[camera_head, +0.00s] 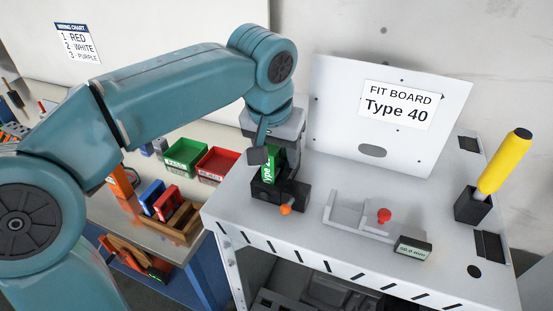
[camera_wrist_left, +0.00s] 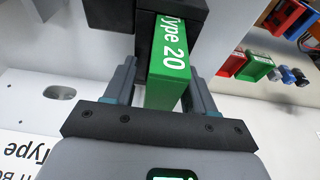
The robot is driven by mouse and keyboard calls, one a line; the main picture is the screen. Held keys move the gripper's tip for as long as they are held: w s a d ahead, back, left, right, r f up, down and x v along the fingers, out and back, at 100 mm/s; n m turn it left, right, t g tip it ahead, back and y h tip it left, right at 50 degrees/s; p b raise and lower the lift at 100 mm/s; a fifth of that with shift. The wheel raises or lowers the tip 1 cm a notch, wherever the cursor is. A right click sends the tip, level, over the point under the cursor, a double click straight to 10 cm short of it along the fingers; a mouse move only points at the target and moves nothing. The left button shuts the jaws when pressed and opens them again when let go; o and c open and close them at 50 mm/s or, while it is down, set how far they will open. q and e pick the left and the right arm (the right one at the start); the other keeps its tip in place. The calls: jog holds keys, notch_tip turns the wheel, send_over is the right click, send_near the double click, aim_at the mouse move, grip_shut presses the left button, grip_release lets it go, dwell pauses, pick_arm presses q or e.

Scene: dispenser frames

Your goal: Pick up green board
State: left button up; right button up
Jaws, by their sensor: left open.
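The green board (camera_head: 268,166) stands upright in a black holder (camera_head: 264,193) on the grey bench. In the left wrist view the green board (camera_wrist_left: 168,72) reads "Type 20", and its far end sits in the black holder (camera_wrist_left: 110,14). My left gripper (camera_head: 264,150) is right above the holder, partly hidden by its own wrist. In the left wrist view my left gripper (camera_wrist_left: 163,78) is open, with one finger on each side of the board. A gap shows at the left finger; contact on the right side is unclear. My right gripper is not in view.
A white panel (camera_head: 330,90) reading "FIT BOARD Type 40" stands behind the holder. Green (camera_head: 186,153) and red (camera_head: 217,162) bins stand left.

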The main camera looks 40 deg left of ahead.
pick_arm(q)
jog(key=shift+d, duration=0.1)
grip_shut()
jog(key=shift+r, duration=0.1)
notch_tip(320, 180, up, 20)
jog(key=p, duration=0.5)
